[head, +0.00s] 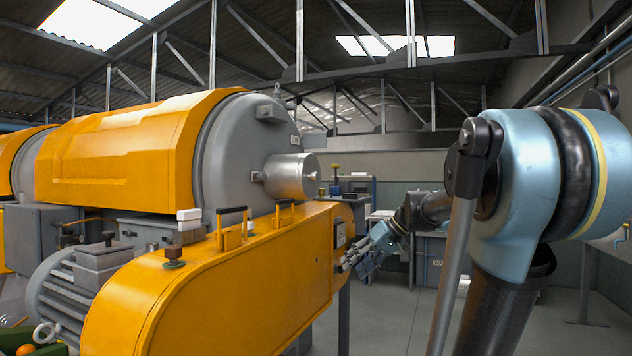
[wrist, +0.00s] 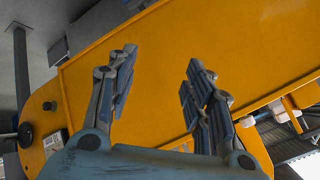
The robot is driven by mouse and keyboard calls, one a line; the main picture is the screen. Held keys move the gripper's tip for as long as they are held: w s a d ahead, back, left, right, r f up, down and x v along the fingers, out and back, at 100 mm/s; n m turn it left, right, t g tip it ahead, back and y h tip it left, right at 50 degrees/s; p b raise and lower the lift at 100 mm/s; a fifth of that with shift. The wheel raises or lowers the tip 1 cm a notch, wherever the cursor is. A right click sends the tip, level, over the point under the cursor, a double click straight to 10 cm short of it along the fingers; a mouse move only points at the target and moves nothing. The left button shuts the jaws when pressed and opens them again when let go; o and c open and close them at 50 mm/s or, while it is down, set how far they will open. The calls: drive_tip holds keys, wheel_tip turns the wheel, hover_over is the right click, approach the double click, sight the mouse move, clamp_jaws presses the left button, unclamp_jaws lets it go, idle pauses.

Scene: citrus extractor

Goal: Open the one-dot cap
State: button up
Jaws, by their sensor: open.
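No cap with a single dot can be made out in either view. The long orange cover (head: 215,285) of the extractor carries a brown, knob-like cap (head: 174,254) on its top edge; I cannot see dots on it. My gripper (head: 362,256) is beside the cover's far right end in the head view. In the wrist view my gripper (wrist: 163,60) has its two fingers spread wide, with nothing between them. The cover's flat orange face (wrist: 160,110) lies beyond the fingers; whether they touch it I cannot tell.
A dark-framed panel (head: 340,235) sits on the cover's right end; a dark round knob (wrist: 25,135) shows at left in the wrist view. Black-topped handles (head: 231,228) and a white block (head: 188,220) stand along the top. Open floor (head: 400,320) lies to the right.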

drive_tip(key=w+a+r+n+t+y, duration=0.1)
drive_tip(key=w+a+r+n+y, duration=0.2)
drive_tip(key=w+r, duration=1)
drive_tip(key=n+t+y, duration=0.2)
drive_tip(key=y, duration=0.3)
approach(317, 176)
drive_tip(key=x, duration=1.1)
drive_tip(key=shift+w, duration=0.15)
drive_tip(key=shift+c, duration=0.6)
clamp_jaws()
drive_tip(key=shift+d, duration=0.15)
